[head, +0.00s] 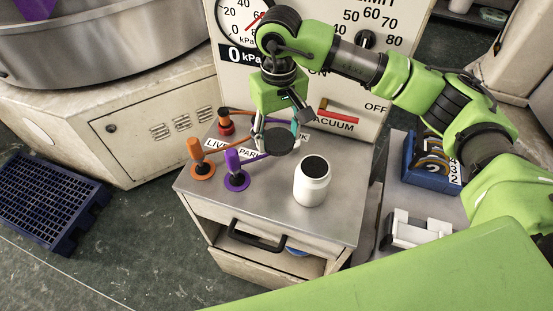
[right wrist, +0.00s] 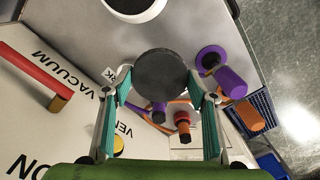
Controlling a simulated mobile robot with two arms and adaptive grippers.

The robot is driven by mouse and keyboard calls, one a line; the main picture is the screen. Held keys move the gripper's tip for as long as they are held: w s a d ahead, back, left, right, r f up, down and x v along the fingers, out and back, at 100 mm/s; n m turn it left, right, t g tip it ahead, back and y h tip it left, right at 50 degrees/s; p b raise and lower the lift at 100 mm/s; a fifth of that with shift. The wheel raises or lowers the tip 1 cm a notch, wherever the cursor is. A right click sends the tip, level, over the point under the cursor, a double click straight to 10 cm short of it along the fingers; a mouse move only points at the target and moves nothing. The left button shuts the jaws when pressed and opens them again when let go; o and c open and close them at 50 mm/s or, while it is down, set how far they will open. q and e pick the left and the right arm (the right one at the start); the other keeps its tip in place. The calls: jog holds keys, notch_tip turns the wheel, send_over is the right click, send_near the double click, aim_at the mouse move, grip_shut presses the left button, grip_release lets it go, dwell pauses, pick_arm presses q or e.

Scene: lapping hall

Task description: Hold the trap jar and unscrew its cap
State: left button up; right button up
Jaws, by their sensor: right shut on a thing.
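The trap jar (head: 311,186) is a white, round jar standing upright on the metal top of the cabinet. Its top shows a dark round area inside a white rim. In the right wrist view, part of the jar (right wrist: 133,10) shows at the top edge. My right gripper (head: 273,137) is shut on the cap (head: 279,141), a dark grey disc, held above the cabinet top to the left of the jar and apart from it. The cap (right wrist: 161,73) sits between both fingertips in the right wrist view. My left gripper is not in view.
Orange (head: 200,161), purple (head: 235,172) and red (head: 226,122) hose fittings stand left of the jar. The vacuum panel (head: 340,150) rises behind. A blue rack (head: 431,165) stands on the right-hand surface. The cabinet top in front of the jar is clear.

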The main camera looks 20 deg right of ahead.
jog(key=p, duration=0.2)
send_over(278, 167)
notch_tip(278, 167, down, 6)
jog(key=shift+r, duration=0.2)
notch_tip(278, 167, down, 4)
jog(key=shift+r+p, duration=0.2)
jog(key=shift+p, duration=0.35)
jog(key=shift+f, duration=0.25)
jog(key=shift+f+b, duration=0.2)
jog(key=shift+b, duration=0.2)
jog(key=o, duration=1.2)
jog(key=shift+r, duration=0.1)
